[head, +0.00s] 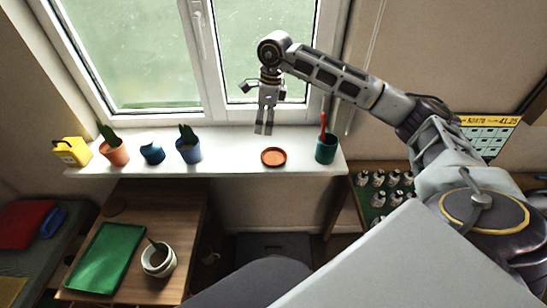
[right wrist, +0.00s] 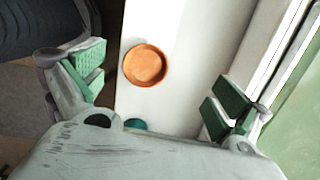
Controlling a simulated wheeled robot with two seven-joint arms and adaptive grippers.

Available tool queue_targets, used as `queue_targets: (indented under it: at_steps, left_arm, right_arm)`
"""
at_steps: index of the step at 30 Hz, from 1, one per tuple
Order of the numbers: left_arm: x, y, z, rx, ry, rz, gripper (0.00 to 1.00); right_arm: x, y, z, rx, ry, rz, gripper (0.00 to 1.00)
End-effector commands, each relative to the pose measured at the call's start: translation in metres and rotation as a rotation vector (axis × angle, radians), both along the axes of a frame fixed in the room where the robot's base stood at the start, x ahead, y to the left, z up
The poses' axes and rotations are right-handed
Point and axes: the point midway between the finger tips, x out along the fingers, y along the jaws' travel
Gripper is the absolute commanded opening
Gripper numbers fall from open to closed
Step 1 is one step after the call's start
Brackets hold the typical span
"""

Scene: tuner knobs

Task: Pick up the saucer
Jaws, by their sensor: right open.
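An orange terracotta saucer (head: 273,157) lies flat on the white windowsill (head: 235,160), between a blue pot and a teal pot. In the right wrist view the saucer (right wrist: 145,66) is fully visible, beyond the fingertips and between their lines. My right gripper (head: 264,130) hangs pointing down above the sill, close to the saucer and a little to its left in the head view. In the right wrist view the gripper (right wrist: 157,92) is open, with its green pads wide apart and nothing between them. My left gripper is not in view.
A teal pot (head: 326,150) with a red-handled tool stands right of the saucer. A blue pot with a plant (head: 188,150), a small blue object (head: 152,153), an orange pot (head: 115,152) and a yellow can (head: 73,152) stand left. The window is behind.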

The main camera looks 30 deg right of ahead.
Motion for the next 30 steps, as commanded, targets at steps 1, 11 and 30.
queue_targets:
  at_steps: [1,11,30]
  left_arm:
    - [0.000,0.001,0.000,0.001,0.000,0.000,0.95]
    - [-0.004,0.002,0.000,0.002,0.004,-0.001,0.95]
    - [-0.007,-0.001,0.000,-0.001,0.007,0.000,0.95]
  right_arm:
    - [-0.005,-0.006,-0.001,-0.029,0.023,0.007,1.00]
    - [-0.026,-0.023,-0.003,-0.106,0.116,0.074,1.00]
    - [-0.026,-0.022,-0.025,-0.106,0.118,0.077,1.00]
